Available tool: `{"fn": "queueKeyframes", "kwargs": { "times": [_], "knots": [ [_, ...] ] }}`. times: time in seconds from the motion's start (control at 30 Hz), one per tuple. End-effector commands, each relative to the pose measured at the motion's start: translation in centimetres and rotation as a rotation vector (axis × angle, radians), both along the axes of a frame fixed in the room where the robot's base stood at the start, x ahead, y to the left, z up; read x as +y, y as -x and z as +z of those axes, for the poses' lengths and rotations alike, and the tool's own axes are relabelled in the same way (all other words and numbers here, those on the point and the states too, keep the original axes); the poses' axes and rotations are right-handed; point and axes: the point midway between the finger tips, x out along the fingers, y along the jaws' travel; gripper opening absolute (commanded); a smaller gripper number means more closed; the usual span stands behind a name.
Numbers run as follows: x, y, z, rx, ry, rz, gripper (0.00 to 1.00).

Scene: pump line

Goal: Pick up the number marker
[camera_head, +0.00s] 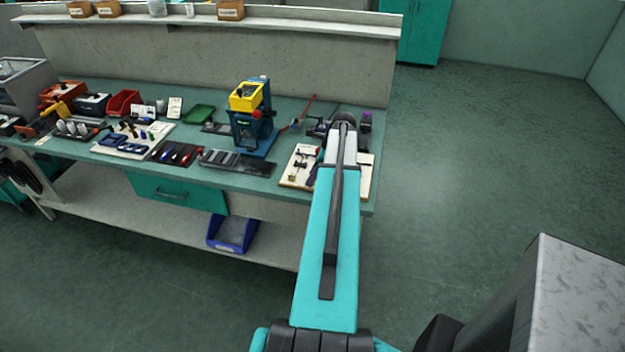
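I cannot make out which item is the number marker; the things on the bench are too small to read. A dark tray (169,160) near the bench's front edge holds several slim pieces with red and blue on them. Small white cards with dark print stand at the back left, one of them upright (175,107). My teal arm reaches forward over the right end of the bench.
The green-topped workbench (272,179) carries a blue press with a yellow top (246,97), a white board (298,169) partly behind my arm, a red bin (124,103) and a green tray (199,113). A blue bin (233,233) sits on the lower shelf. Floor right is clear.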

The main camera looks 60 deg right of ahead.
Motion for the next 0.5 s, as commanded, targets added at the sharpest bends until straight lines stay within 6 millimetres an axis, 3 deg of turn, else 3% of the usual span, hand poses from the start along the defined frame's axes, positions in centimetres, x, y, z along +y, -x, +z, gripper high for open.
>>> {"fn": "queueKeyframes", "kwargs": {
  "times": [0.17,0.37,0.5],
  "knots": [
    [-0.01,0.02,0.01,0.0,0.0,0.0,0.34],
    [-0.02,0.03,0.02,0.0,0.0,0.0,0.01],
    [-0.03,0.03,0.03,0.0,0.0,0.0,0.0]
  ]
}}
